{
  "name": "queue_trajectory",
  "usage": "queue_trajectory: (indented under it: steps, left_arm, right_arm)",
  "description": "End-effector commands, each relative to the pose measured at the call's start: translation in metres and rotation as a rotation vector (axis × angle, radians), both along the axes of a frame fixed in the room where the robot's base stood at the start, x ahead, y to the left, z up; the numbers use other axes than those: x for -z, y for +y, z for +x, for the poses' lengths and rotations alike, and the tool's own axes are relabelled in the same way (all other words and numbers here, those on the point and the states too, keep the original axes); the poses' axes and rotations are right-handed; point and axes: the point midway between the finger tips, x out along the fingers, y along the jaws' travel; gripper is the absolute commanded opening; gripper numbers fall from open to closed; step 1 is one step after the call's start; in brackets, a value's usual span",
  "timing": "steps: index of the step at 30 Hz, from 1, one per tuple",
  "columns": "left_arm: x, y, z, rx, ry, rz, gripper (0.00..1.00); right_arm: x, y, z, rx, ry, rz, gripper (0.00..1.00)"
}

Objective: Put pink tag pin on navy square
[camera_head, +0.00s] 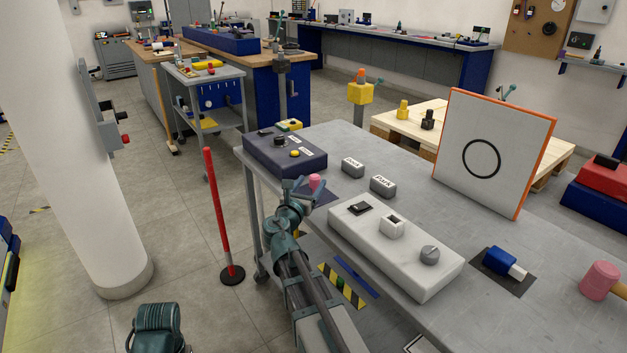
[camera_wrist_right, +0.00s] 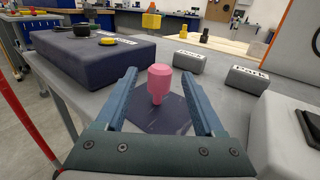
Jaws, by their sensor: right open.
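The pink tag pin (camera_wrist_right: 159,84) stands upright on the navy square (camera_wrist_right: 160,120) in the right wrist view. In the head view the pin (camera_head: 314,181) shows just beyond my right gripper (camera_head: 298,184), and part of the navy square (camera_head: 328,192) shows beside it. My right gripper (camera_wrist_right: 160,92) is open, with one finger on each side of the pin. Gaps show between the pin and both fingers. My left gripper (camera_head: 158,318) is at the bottom left of the head view, and its fingers cannot be made out.
A navy box (camera_head: 285,157) with buttons lies behind the pin, at the table's left end. Two grey labelled blocks (camera_head: 352,167) stand to the right. A white control panel (camera_head: 395,250) lies nearer. A white board with a ring (camera_head: 490,140) stands on the grey table (camera_head: 480,215).

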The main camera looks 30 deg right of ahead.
Motion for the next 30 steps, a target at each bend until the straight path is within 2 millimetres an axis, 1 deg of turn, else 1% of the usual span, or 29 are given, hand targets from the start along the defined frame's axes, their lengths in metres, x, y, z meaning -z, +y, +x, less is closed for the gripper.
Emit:
queue_trajectory:
  steps: [1, 3, 9, 12, 18, 30]
  left_arm:
    - [0.0, 0.0, 0.0, 0.0, 0.0, 0.0, 0.5]
    - [0.0, 0.0, 0.0, 0.0, 0.0, 0.0, 0.5]
    - [0.0, 0.0, 0.0, 0.0, 0.0, 0.0, 0.5]
    - [0.0, 0.0, 0.0, 0.0, 0.0, 0.0, 0.5]
    - [0.0, 0.0, 0.0, 0.0, 0.0, 0.0, 0.5]
    - [0.0, 0.0, 0.0, 0.0, 0.0, 0.0, 0.5]
  right_arm:
    - [0.0, 0.011, -0.011, -0.004, 0.0, 0.0, 0.7]
    - [0.0, 0.022, -0.021, -0.003, 0.0, 0.0, 0.7]
    - [0.0, 0.049, -0.043, -0.003, 0.0, 0.0, 0.7]
    - [0.0, 0.059, -0.05, -0.002, 0.0, 0.0, 0.7]
    - [0.0, 0.068, -0.057, -0.001, 0.0, 0.0, 0.7]
    - [0.0, 0.068, -0.057, 0.0, 0.0, 0.0, 0.7]
